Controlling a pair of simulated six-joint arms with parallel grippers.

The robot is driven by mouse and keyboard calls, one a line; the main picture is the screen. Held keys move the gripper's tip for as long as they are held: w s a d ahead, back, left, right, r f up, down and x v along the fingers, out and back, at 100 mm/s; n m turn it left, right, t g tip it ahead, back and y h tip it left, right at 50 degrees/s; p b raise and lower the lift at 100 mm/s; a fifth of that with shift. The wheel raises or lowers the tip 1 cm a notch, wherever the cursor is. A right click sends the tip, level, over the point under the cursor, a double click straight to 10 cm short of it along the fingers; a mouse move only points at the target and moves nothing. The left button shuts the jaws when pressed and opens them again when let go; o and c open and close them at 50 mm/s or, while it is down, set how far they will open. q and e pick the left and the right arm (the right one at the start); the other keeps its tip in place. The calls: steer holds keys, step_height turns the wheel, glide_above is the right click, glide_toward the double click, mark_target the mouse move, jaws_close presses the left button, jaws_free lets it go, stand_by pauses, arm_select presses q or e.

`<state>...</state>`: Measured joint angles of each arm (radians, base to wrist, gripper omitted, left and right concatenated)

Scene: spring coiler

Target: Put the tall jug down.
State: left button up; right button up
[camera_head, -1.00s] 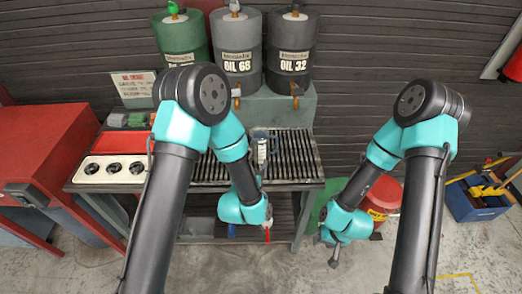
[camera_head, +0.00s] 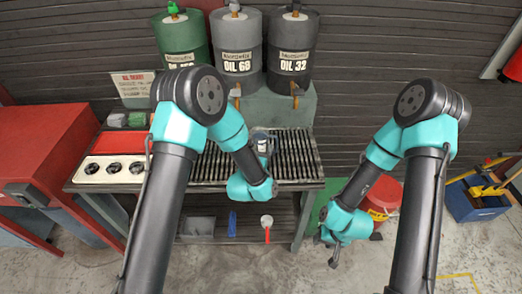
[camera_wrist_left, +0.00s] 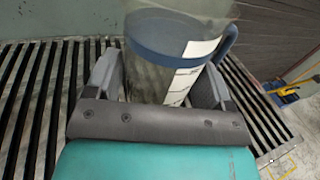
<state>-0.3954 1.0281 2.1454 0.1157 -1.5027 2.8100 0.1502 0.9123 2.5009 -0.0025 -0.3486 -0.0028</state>
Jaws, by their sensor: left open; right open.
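The tall jug (camera_head: 263,146) is clear, with a blue band, a blue handle and a white label. It looks upright at the slatted grate of the bench; its foot is hidden, so contact is not clear. In the left wrist view the jug (camera_wrist_left: 150,80) is between the two fingers of my left gripper (camera_wrist_left: 158,78), which is open around it. In the head view that gripper is mostly hidden by my own arm. My right gripper (camera_head: 334,260) is open and empty, low in front of the bench's right end.
The slatted grate (camera_head: 300,160) has free room right of the jug. Oil drums (camera_head: 236,50) stand behind. A white panel with round dark fittings (camera_head: 110,170) is at left. A white funnel-like item with a red stem (camera_head: 267,222) is below. A red bucket (camera_head: 382,200) stands right.

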mark_target(258, 144)
arm_select(q)
steer(key=shift+w+d, duration=0.25)
steer(key=shift+w, duration=0.45)
steer(key=shift+c, duration=0.3)
steer(key=c, duration=0.8)
steer(key=shift+r, duration=0.1)
steer(key=shift+r, duration=0.85)
steer(key=shift+s+r, duration=0.3)
steer(key=shift+r, duration=0.65)
steer(key=s, duration=1)
steer(key=s+r, duration=0.1)
steer(key=s, duration=0.4)
steer(key=shift+s+r, duration=0.1)
steer(key=shift+s, duration=0.15)
